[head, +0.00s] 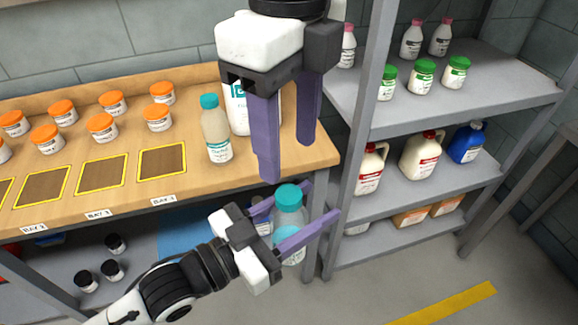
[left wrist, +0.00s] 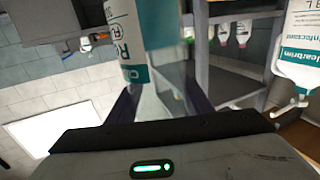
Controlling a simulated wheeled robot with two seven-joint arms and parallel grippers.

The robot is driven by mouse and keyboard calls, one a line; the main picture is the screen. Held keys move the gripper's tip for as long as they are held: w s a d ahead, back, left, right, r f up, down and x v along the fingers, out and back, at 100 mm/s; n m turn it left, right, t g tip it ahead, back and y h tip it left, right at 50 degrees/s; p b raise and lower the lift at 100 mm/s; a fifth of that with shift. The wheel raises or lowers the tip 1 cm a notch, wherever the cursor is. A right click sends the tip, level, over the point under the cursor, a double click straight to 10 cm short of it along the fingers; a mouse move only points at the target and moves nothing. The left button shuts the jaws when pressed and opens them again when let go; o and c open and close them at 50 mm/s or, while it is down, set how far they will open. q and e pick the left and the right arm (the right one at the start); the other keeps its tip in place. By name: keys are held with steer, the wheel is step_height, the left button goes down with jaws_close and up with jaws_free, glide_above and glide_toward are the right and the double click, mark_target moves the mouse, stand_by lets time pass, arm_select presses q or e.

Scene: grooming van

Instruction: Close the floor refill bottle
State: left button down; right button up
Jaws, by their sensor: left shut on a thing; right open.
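A clear bottle with a teal cap (head: 289,197) on top stands roughly upright between the fingers of my left gripper (head: 322,201), in front of the counter's edge. The left gripper is shut on this bottle (head: 291,222). I cannot tell how tightly the cap sits. My right gripper (head: 288,160) is open and empty, fingers pointing down, just above the cap. In the left wrist view a bottle with a white and teal label (left wrist: 126,45) fills the space ahead of the fingers, partly cut off.
A pale teal-capped bottle (head: 216,132) stands on the wooden counter (head: 190,185), with a white jug (head: 237,108) partly hidden behind my right gripper. Several orange-lidded jars (head: 102,127) stand to the left. A grey shelf rack (head: 440,195) with jugs is close on the right.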

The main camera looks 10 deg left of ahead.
step_height(320, 180, up, 4)
steer(key=shift+f, duration=0.1)
stand_by(0.6)
